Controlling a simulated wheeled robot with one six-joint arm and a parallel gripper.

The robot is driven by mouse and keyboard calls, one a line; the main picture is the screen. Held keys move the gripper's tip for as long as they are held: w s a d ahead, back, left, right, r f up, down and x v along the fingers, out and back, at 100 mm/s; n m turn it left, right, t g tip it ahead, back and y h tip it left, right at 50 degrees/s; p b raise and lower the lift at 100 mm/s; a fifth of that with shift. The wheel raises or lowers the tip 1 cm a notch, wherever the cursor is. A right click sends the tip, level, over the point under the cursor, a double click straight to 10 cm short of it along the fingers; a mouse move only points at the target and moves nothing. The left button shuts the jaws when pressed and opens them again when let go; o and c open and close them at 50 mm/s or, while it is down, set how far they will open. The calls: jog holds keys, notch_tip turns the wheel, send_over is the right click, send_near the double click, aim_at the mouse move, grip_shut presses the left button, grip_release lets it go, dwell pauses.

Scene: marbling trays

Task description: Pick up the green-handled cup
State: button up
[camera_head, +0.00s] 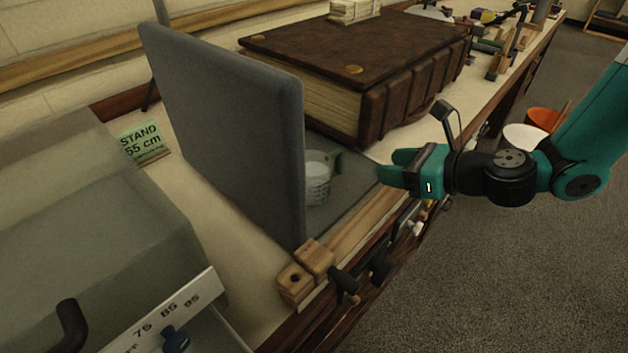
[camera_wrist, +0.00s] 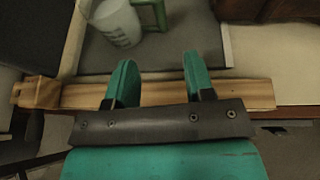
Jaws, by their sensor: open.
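The green-handled cup (camera_head: 318,180) is pale with measuring marks and stands on a grey surface just behind a tall grey panel, which hides part of it. Its green handle (camera_head: 336,163) points to the right. In the wrist view the cup (camera_wrist: 117,24) is at the top, left of centre, with its green handle (camera_wrist: 151,14) on its right side. My gripper (camera_head: 385,170) is to the right of the cup, apart from it, near the bench's front edge. In the wrist view my gripper (camera_wrist: 158,72) has its two fingers spread with nothing between them.
The upright grey panel (camera_head: 225,125) stands left of the cup. A large brown book (camera_head: 365,60) lies behind it. A wooden strip (camera_wrist: 160,95) runs along the front edge beneath my fingers. Wooden blocks (camera_head: 305,270) sit at the panel's near corner.

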jog(key=p+x, duration=0.1)
jog(key=x, duration=1)
jog(key=shift+w+a, duration=0.15)
jog(key=shift+c, duration=0.5)
jog(key=shift+r, duration=0.1)
grip_shut()
dwell(0.5)
